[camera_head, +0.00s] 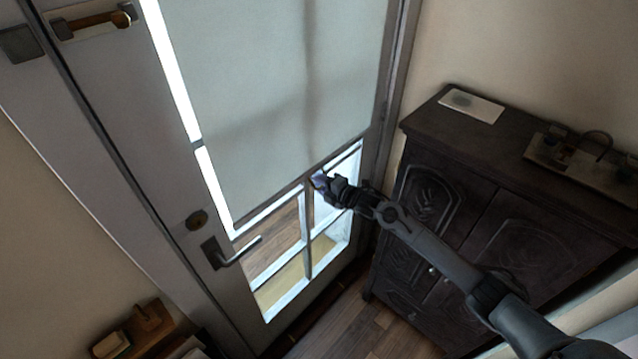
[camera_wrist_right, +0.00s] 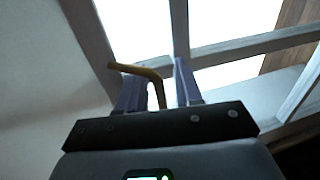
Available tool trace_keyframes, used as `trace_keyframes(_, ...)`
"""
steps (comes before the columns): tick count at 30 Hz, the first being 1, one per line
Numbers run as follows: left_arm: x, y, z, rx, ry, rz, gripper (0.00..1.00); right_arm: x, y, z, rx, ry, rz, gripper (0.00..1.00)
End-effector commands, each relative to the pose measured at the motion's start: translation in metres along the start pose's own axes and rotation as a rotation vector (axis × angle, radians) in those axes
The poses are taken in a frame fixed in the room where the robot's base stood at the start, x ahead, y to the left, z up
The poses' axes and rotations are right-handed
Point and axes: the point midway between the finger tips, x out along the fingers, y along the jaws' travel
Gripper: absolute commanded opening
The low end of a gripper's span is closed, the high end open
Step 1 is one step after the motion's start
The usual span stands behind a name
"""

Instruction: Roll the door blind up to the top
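The pale door blind (camera_head: 275,90) hangs over the upper part of the glazed door. Its bottom edge is partway down, with bare panes (camera_head: 285,235) below it. My right gripper (camera_head: 318,182) is at this bottom edge, near its middle. In the right wrist view my right gripper (camera_wrist_right: 158,82) has its two fingers apart. A thin brass-coloured bent bar (camera_wrist_right: 140,71) crosses by the left finger and drops between the fingers. I cannot tell whether it touches them or what it belongs to. My left gripper is not in view.
A dark carved cabinet (camera_head: 485,215) stands right of the door, with a white card (camera_head: 471,106) and a tray (camera_head: 590,168) on top. The door lever (camera_head: 235,254) sticks out left of the panes. Wooden items (camera_head: 140,325) stand at lower left. Some floor (camera_head: 365,325) is clear.

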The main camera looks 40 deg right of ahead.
Motion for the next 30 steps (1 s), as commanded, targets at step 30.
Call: trace_keyframes(30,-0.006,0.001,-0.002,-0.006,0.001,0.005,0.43,0.002,0.014,-0.005,-0.001,0.009,0.004,0.0)
